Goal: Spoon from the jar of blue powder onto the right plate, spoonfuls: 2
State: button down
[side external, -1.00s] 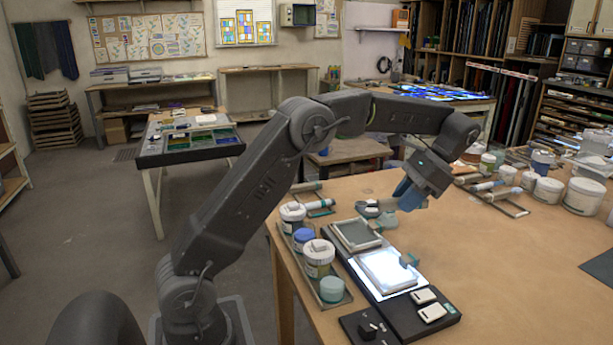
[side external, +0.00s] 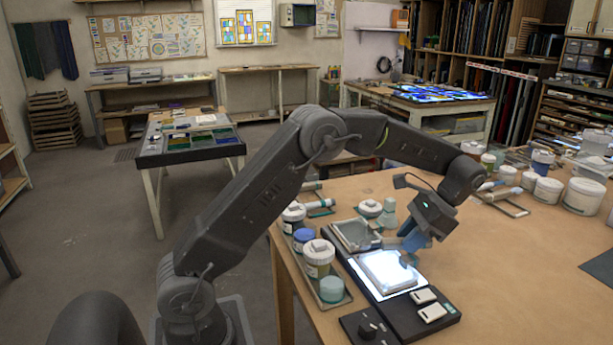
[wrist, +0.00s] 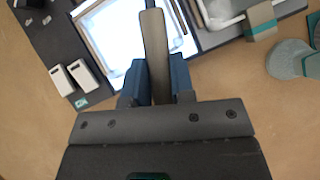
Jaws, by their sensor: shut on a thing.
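My gripper (wrist: 155,82) is shut on a flat grey-tan handle (wrist: 154,45), probably the spoon's; its far end is hard to make out. In the side view the gripper (side external: 410,243) is low over the plates. The brightly lit plate (side external: 388,271) is the nearer and more rightward one, just below the fingers, and the handle crosses over it in the wrist view (wrist: 105,40). A dimmer plate (side external: 356,236) lies behind it. A jar with a blue top (side external: 303,237) stands left of the plates; its contents cannot be made out.
Other jars stand in the same row: a white one (side external: 293,213), a larger white one (side external: 318,260) and a teal-topped one (side external: 331,289). A pale teal bottle-like object (side external: 388,213) stands behind the plates. Small white blocks (side external: 432,312) lie in front.

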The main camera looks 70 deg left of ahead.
dwell(0.6)
jog(key=s+a+r+m+t+h, duration=0.1)
jog(key=s+a+r+t+h, duration=0.3)
jog(key=s+a+r+t, duration=1)
jog(key=s+d+f, duration=0.1)
jog(key=s+f, duration=0.2)
jog(key=f, duration=0.4)
jog(key=shift+s+d, duration=0.15)
jog(key=shift+s, duration=0.05)
dwell(0.4)
dwell(0.7)
notch_tip(320, 180, up, 8)
jog(key=w, duration=0.1)
jog(key=shift+d+r, duration=0.2)
jog(key=shift+d, duration=0.1)
dwell(0.7)
